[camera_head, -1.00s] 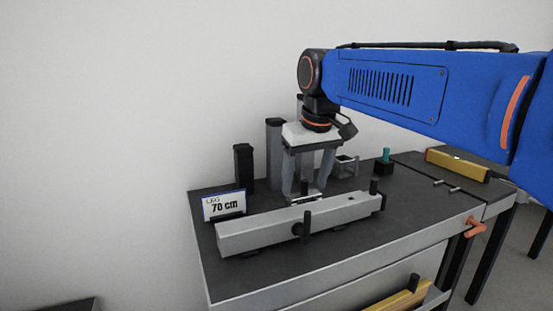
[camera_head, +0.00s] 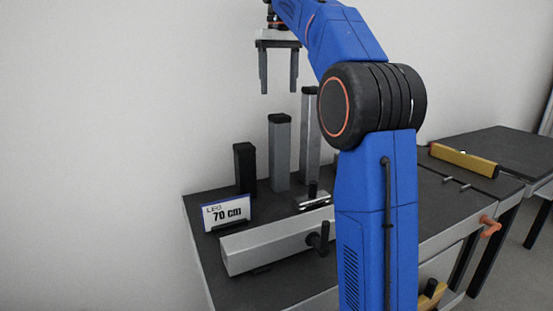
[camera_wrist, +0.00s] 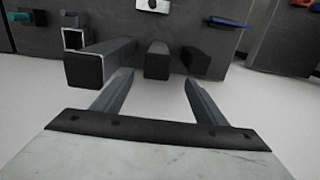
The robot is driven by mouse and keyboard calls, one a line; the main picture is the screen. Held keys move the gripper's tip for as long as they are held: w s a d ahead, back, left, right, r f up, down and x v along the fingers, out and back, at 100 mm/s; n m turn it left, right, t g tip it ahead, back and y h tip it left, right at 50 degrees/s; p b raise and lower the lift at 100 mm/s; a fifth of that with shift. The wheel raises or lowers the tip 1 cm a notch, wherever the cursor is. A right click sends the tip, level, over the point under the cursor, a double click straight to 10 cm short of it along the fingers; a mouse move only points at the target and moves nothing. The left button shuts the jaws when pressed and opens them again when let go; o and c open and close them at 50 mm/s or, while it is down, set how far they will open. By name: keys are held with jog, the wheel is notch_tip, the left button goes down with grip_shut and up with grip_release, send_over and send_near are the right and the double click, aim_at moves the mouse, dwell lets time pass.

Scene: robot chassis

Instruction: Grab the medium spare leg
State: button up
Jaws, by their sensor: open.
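Three square spare legs stand upright at the back of the dark bench. The medium spare leg (camera_head: 279,155) is grey with a dark top, between a short black leg (camera_head: 245,168) and a taller light grey leg (camera_head: 309,130). My gripper (camera_head: 279,92) is open and empty, fingers pointing down, above the medium leg's top with a gap. In the wrist view, the medium leg (camera_wrist: 157,62) shows between my fingertips (camera_wrist: 157,78). The tall leg (camera_wrist: 100,64) is at left, near one finger, and the short leg (camera_wrist: 195,62) at right.
A "LEG 70 cm" sign (camera_head: 227,213) stands at the front left. A yellow level (camera_head: 464,160) lies at right. The wall is close behind the legs.

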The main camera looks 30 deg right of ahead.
aim_at(279, 136)
jog(key=f, duration=1.7)
jog(key=shift+w+d, duration=0.25)
jog(key=shift+w, duration=0.05)
grip_shut()
